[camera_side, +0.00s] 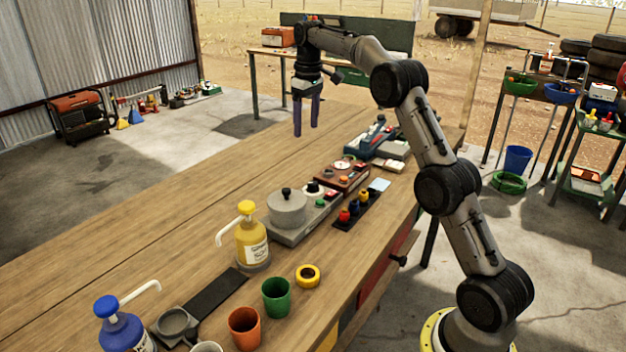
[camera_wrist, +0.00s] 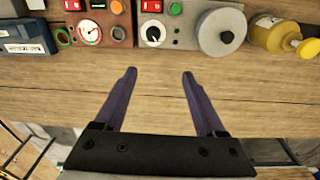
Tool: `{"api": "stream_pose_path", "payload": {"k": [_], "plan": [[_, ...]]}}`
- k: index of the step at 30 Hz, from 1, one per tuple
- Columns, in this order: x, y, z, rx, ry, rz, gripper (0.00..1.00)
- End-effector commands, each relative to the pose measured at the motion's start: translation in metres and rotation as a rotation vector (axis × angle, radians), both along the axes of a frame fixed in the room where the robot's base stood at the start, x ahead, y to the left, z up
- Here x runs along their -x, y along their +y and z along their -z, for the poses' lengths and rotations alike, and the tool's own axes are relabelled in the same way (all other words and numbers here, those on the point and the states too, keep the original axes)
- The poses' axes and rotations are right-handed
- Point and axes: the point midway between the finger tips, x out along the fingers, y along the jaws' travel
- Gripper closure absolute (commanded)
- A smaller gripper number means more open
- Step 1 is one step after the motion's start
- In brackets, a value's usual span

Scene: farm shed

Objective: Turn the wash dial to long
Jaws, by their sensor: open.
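A grey unit (camera_side: 292,230) with a round lidded drum (camera_side: 287,208) stands on the wooden bench. Its black knob on a white face (camera_side: 314,188), likely the wash dial, sits beside the drum; it also shows in the wrist view (camera_wrist: 153,36). A small white mark shows on the knob, but the labels are too small to read. My gripper (camera_side: 306,130) points down with its purple fingers apart and empty. It is above the bench, away from the knob. In the wrist view my gripper (camera_wrist: 159,74) has the knob beyond its fingertips.
A brown panel (camera_wrist: 104,14) with a gauge (camera_wrist: 89,31) adjoins the grey unit. A blue device (camera_wrist: 26,38) lies farther along. The yellow pump bottle (camera_side: 251,242) stands close by the drum. Cups and a blue pump bottle (camera_side: 121,328) are nearer the camera. Bench space below my gripper is clear.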

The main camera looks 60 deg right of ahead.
Motion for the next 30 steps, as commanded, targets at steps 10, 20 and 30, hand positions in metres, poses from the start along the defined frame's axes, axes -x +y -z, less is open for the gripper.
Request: {"api": "stream_pose_path", "payload": {"k": [10, 20, 30], "plan": [[0.004, -0.025, 0.057, -0.033, 0.071, 0.044, 0.28], [0.005, -0.024, 0.117, -0.034, 0.073, 0.043, 0.28], [0.004, -0.025, 0.171, -0.033, 0.07, 0.043, 0.28]]}}
